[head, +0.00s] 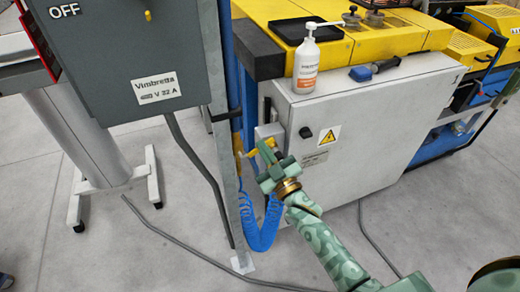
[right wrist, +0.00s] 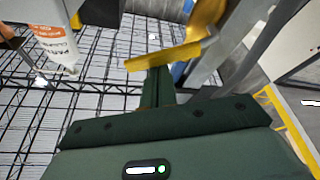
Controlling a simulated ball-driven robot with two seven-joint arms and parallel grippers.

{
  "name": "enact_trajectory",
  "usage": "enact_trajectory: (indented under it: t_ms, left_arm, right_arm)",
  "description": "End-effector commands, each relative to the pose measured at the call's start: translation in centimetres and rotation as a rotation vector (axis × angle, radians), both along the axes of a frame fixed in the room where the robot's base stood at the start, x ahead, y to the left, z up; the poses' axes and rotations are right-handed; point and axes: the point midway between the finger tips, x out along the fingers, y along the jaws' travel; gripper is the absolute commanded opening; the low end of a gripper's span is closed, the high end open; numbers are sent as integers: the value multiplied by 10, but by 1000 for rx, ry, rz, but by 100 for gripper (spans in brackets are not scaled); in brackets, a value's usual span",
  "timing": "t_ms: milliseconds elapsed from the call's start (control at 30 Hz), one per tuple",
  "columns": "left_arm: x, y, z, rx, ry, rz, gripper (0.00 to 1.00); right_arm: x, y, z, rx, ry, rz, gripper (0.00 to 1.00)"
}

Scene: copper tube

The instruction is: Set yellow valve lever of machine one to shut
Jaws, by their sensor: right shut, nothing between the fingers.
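The yellow valve lever (head: 249,154) shows at the left side of the grey machine cabinet, beside the metal post and above the blue coiled hose. My right gripper (head: 267,158) is just right of it and partly covers the valve. In the right wrist view the yellow lever (right wrist: 172,55) slants across just beyond the tips of my right gripper (right wrist: 157,75). Its fingers are together with nothing between them. I cannot tell whether they touch the lever. My left gripper is out of view.
A grey switch box (head: 140,60) on the metal post (head: 222,130) stands left of the valve. A white bottle (head: 306,65) and a blue-handled tool (head: 375,69) are on the cabinet (head: 375,120). The blue coiled hose (head: 262,226) hangs below the valve. Floor at front left is mostly clear.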

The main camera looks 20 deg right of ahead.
Motion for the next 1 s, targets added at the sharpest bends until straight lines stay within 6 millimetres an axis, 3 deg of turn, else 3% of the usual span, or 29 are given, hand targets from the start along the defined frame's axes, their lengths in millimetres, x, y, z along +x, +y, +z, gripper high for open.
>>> enact_trajectory:
  t_ms: [500, 1000]
  left_arm:
    - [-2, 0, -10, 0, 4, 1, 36]
    - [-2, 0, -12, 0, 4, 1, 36]
  right_arm:
    - [1, -13, -25, 389, 15, -1, 0]
    - [1, -15, -31, 491, 17, -1, 0]
